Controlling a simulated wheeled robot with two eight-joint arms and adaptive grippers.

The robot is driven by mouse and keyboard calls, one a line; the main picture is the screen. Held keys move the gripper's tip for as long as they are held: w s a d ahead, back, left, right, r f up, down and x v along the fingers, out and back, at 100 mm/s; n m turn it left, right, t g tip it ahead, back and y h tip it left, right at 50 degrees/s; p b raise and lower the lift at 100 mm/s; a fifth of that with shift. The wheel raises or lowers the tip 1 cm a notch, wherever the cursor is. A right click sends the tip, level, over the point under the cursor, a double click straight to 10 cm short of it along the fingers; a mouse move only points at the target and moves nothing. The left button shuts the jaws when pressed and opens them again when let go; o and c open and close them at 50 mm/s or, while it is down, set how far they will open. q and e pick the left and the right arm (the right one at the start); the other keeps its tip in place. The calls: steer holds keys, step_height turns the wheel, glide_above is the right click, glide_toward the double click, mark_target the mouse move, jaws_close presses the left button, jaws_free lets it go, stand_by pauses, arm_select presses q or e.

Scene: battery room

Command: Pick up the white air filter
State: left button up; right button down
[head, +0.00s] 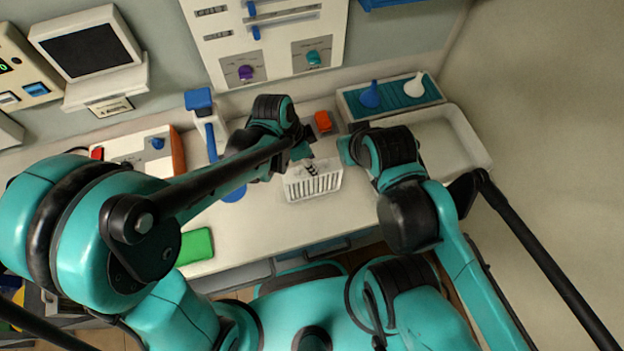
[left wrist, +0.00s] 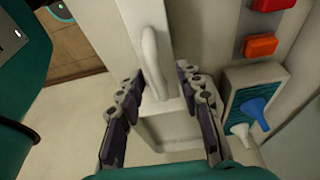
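The white air filter (head: 313,184) is a white block with a slatted front, standing on the white counter in the middle of the head view. In the left wrist view a white body with a raised handle (left wrist: 155,60), apparently the filter, lies between and beyond my finger tips. My left gripper (left wrist: 162,80) has its two dark fingers spread, one on each side of the handle; contact cannot be made out. In the head view the left gripper (head: 306,160) is at the filter's top. My right gripper (head: 350,150) is right of the filter, its fingers mostly hidden.
An orange-red block (head: 323,121) stands behind the filter. A teal-lined tray (head: 420,96) holds a blue funnel (head: 370,95) and a white funnel (head: 414,86). An empty white tray (head: 465,140) is at right. A green block (head: 196,246) lies at front left.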

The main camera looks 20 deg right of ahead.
arm_select(q)
steer(key=shift+d+f, duration=0.15)
steer(key=shift+f, duration=0.5)
steer(key=shift+s, duration=0.1)
jaws_close()
steer(key=shift+r, duration=0.15)
